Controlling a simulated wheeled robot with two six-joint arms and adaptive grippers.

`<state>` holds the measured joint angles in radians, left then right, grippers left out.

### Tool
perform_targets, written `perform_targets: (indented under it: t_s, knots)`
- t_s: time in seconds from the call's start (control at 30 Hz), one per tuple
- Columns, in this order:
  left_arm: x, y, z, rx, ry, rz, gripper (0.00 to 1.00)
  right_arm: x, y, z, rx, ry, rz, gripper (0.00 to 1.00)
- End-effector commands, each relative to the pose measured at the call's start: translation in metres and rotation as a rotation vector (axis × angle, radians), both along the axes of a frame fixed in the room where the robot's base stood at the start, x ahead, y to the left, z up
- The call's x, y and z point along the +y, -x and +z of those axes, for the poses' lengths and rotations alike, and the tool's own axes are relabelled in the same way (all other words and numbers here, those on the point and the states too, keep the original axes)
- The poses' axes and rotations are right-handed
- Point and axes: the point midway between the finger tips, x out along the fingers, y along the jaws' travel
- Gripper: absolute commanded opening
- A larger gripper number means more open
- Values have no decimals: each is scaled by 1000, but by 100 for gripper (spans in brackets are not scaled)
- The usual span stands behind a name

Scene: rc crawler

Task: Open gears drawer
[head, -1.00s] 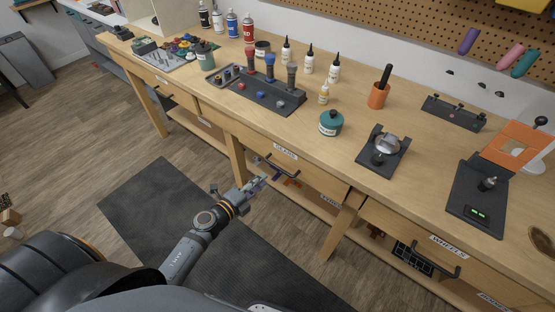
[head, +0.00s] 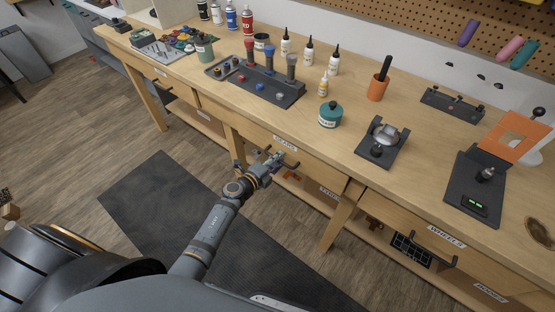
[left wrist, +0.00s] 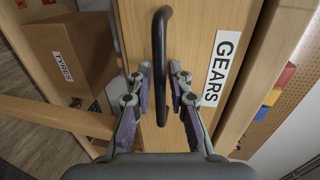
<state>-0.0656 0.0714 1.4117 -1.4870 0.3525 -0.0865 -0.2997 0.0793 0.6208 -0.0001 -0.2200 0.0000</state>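The gears drawer (head: 315,166) is a pale wooden front under the bench top, with a white GEARS label (head: 285,143). It looks shut. Its label also shows in the left wrist view (left wrist: 221,68). The drawer's black bar handle (left wrist: 160,45) stands out from the front. My left gripper (head: 274,158) is at this handle. In the left wrist view its two fingers (left wrist: 160,82) are apart, one on each side of the bar, with small gaps seeming to remain. My right gripper is not in view.
A wheels drawer (head: 400,230) with a black handle lies to the right. A cardboard box (left wrist: 70,55) sits on the shelf below. The bench top (head: 235,108) holds bottles, a tool tray (head: 290,99), a teal jar (head: 330,116) and an orange cup (head: 377,90). Floor in front is clear.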

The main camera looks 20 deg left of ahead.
Motion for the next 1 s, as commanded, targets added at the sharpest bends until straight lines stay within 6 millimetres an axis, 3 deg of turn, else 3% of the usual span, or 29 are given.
perform_targets:
  t_s: [0.03, 0.2, 1.0]
  knots:
    - [0, 0, 0, 0, 0, 0, 19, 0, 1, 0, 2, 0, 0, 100]
    - [0, 0, 0, 0, 0, 0, 0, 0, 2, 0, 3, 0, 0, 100]
    - [3, -1, 0, 1, -1, 1, 0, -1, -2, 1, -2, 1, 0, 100]
